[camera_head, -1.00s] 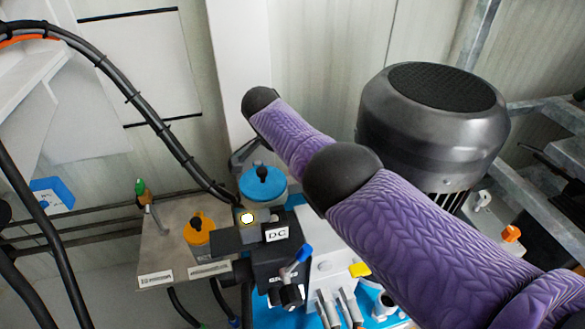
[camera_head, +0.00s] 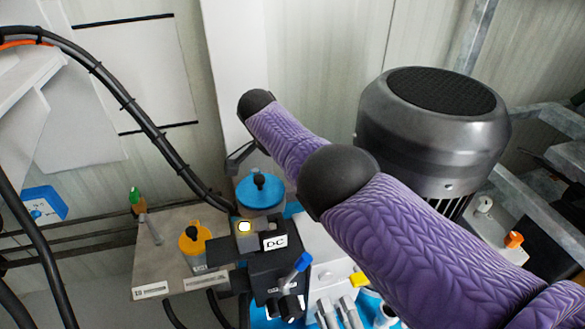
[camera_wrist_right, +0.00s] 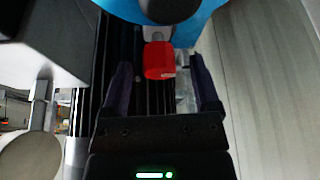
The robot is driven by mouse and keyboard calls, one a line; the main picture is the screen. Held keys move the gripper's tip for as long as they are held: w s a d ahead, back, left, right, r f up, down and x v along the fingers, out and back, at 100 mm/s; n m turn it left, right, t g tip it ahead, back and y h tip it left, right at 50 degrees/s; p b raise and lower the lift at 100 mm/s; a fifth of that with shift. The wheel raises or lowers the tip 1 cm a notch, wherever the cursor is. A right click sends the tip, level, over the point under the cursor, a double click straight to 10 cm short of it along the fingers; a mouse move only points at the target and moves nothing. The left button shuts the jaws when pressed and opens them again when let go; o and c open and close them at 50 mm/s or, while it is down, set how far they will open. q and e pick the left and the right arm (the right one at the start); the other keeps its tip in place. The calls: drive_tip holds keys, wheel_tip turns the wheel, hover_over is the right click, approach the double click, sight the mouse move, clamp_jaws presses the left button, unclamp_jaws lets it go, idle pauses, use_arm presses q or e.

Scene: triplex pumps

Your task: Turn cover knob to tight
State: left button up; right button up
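A blue round cover (camera_head: 262,193) with a black knob (camera_head: 259,180) on top sits behind the DC box in the head view. An orange cover (camera_head: 194,240) with its own black knob stands to its left. My right arm, purple with black joints, reaches over from the right; its gripper (camera_head: 240,158) shows only in part, dark, beside the blue cover. In the right wrist view the gripper (camera_wrist_right: 161,75) is open, its fingers on either side of a red knob-like piece (camera_wrist_right: 159,60) with gaps showing. A blue rounded surface (camera_wrist_right: 205,22) lies above that piece. My left gripper is out of view.
A large dark motor (camera_head: 430,130) stands at the right behind my arm. The DC-labelled box (camera_head: 273,242) with a blue-handled lever (camera_head: 302,262) is in front of the blue cover. Thick black cables (camera_head: 140,115) cross the left side, and grey metal rails are at far right.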

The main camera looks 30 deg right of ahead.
drive_tip(key=shift+a+r, duration=0.1)
drive_tip(key=shift+r, duration=0.05)
drive_tip(key=p+v, duration=0.1)
drive_tip(key=v, duration=0.8)
drive_tip(key=shift+r+p, duration=0.25)
drive_tip(key=shift+p, duration=0.1)
